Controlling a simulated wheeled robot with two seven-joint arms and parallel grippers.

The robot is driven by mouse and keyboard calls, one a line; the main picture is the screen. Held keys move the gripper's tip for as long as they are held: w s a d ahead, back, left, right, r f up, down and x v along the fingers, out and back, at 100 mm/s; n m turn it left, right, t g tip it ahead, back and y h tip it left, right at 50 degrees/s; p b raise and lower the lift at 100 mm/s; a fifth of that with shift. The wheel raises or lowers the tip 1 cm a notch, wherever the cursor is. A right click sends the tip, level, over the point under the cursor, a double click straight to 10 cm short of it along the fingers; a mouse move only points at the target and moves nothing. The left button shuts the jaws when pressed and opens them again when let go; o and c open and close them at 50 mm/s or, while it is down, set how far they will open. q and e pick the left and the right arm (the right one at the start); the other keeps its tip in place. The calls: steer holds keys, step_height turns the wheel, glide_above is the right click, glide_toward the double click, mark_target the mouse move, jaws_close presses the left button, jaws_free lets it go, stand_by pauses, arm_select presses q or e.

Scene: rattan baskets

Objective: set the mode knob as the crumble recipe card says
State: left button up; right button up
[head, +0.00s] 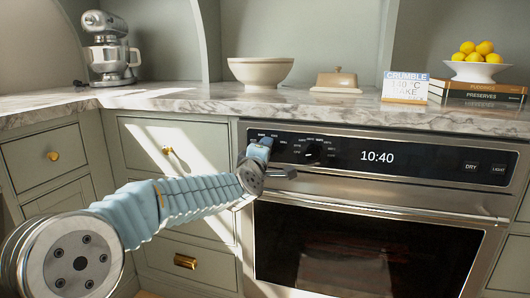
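The recipe card (404,88) stands on the counter at the back right and reads CRUMBLE, 140 °C, BAKE. The oven's black control panel (440,163) has a round dark knob (313,152) with small labels around it. More small labels show to its left, where my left wrist covers the panel; any knob there is hidden. My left gripper (283,173) is at the panel's lower left edge, left of and below the visible knob. Its fingers are mostly hidden, so I cannot tell whether it is open or touching anything. My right gripper is out of view.
The oven display (377,157) reads 10:40, with DRY and LIGHT buttons at right. The oven handle (380,209) runs below the panel. A bowl (260,73), a butter dish (336,81), a mixer (109,50) and books (478,94) under lemons stand on the counter.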

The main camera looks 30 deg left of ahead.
arm_select(q)
steer(key=shift+f, duration=0.1)
stand_by(0.3)
steer(key=o, duration=1)
steer(key=shift+o, duration=0.2)
steer(key=v, duration=1.3)
steer(key=shift+s, duration=0.35)
steer(key=shift+d, duration=0.15)
